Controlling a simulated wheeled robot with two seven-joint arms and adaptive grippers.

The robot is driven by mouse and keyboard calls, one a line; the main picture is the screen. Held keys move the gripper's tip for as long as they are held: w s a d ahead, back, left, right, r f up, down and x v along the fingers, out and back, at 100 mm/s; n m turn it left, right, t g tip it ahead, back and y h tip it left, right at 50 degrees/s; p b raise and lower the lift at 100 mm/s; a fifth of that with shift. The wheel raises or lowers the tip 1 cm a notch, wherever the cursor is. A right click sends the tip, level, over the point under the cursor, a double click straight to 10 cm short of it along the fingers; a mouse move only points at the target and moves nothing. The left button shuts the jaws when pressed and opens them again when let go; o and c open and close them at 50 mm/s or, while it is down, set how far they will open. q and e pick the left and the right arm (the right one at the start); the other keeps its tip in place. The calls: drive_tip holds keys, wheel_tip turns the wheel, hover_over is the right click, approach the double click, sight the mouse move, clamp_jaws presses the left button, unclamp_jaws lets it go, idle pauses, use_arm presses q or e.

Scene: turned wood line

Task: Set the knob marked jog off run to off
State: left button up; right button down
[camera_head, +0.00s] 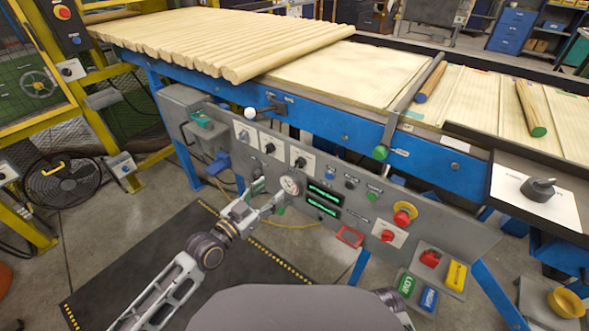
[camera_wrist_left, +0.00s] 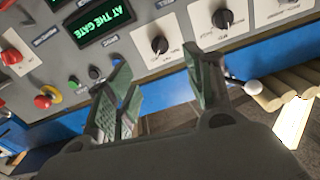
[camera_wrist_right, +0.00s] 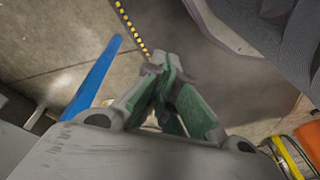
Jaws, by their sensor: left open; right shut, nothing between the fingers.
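Three black knobs on white plates sit in a row on the grey control panel: a left one (camera_head: 243,136), a middle one (camera_head: 269,148) and a right one (camera_head: 300,162). Their lettering is too small to read, so I cannot tell which is marked jog off run. In the left wrist view, one knob (camera_wrist_left: 159,45) shows beyond the gap between my fingers, and another (camera_wrist_left: 222,18) is right of it. My left gripper (camera_head: 269,196) is open and empty before the panel, below the knobs, beside the gauge. My right gripper (camera_wrist_right: 168,70) is shut and empty, above the floor.
A white-balled lever (camera_head: 251,113) sticks out above the knobs. Another large black knob (camera_head: 540,188) stands on a plate at the right.

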sight(296, 167)
use_arm(q)
drive_tip(key=shift+b+x, duration=0.95)
drive_tip(key=shift+x, duration=5.35)
drive_tip(key=shift+w+d, duration=0.15)
use_arm(e)
drive_tip(key=r, duration=0.3)
drive_tip(key=shift+w+a, duration=0.3)
drive_tip(key=shift+w, duration=0.1)
drive_tip(key=shift+s, duration=0.1)
use_arm(q)
drive_tip(key=c, duration=1)
use_arm(e)
drive_tip(key=shift+s+f, duration=0.1)
drive_tip(key=shift+f, duration=0.15)
